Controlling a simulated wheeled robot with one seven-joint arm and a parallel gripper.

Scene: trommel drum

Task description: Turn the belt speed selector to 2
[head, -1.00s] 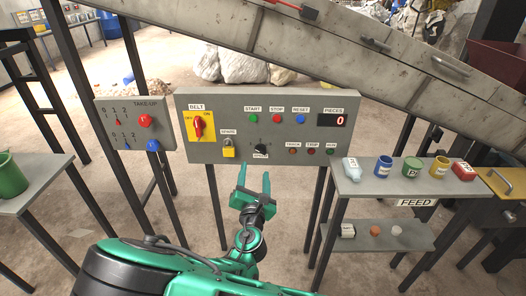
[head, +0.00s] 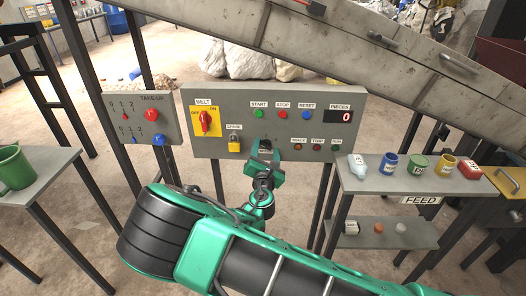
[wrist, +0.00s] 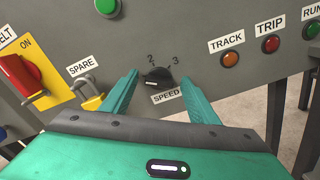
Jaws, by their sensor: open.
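The black speed selector knob (wrist: 158,75) is on the grey control panel, above its SPEED label (wrist: 166,96). In the wrist view the numbers 2 and 3 show above it; a 1 cannot be made out. A pale mark shows on the knob's lower left, but which number it points to is unclear. My gripper (wrist: 160,82) is open, its green fingers on either side of the knob; contact cannot be told. In the head view my gripper (head: 266,148) is in front of the panel and largely hides the knob.
The red belt switch (head: 205,123) and yellow spare padlock (head: 234,145) are left of the knob. The track, trip and run lamps (head: 317,144) are to the right. Start, stop and reset buttons (head: 283,114) are above. A feed shelf (head: 400,184) stands at the right.

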